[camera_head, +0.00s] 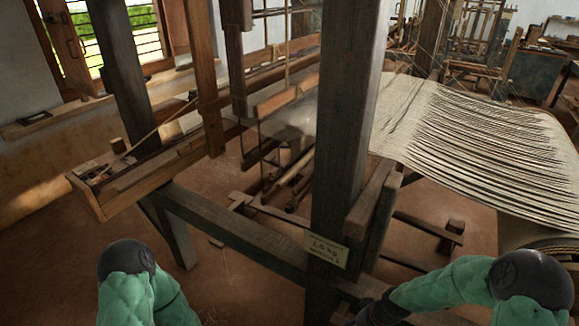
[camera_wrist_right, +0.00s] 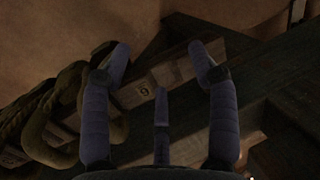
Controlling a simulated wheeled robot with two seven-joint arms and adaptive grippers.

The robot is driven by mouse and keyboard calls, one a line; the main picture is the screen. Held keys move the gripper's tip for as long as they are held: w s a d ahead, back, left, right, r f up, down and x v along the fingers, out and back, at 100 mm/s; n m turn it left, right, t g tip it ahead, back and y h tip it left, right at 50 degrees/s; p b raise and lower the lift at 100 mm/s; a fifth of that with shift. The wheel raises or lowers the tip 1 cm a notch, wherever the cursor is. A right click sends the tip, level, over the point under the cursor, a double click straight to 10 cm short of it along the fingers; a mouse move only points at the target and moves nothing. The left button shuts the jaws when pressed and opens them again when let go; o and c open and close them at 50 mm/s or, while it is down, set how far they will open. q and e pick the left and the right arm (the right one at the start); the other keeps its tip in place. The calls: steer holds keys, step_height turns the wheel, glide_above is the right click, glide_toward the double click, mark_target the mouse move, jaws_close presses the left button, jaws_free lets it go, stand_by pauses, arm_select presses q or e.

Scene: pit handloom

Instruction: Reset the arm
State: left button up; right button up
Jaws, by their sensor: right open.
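My right gripper (camera_wrist_right: 162,68) has its dark fingers spread open in the right wrist view, with nothing between them. Beyond the fingers are dark wooden beams and a pale strip marked with a number (camera_wrist_right: 143,92). In the head view my green right arm bends in from the lower right, and its hand end is mostly cut off by the bottom edge. My green left arm shows at the lower left; its gripper is out of view. The wooden pit loom (camera_head: 340,130) stands in front of me, with striped pale cloth (camera_head: 480,130) stretched to the right.
A thick dark loom post (camera_head: 345,120) with a small label (camera_head: 326,251) rises close in front of my right arm. A low beam (camera_head: 230,232) runs left from it. A looped rope (camera_wrist_right: 50,110) lies at left in the wrist view. Bare floor (camera_head: 60,240) is at left.

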steer(key=s+a+f+n+p, duration=0.1)
steer(key=s+a+f, duration=0.3)
steer(key=s+a, duration=0.1)
steer(key=s+a+f+n+p, duration=0.1)
steer(key=s+a+f, duration=0.3)
steer(key=s, duration=0.4)
steer(key=shift+a+g+y, duration=0.3)
steer(key=shift+a+y, duration=0.1)
steer(key=shift+a, duration=0.2)
stand_by(0.5)
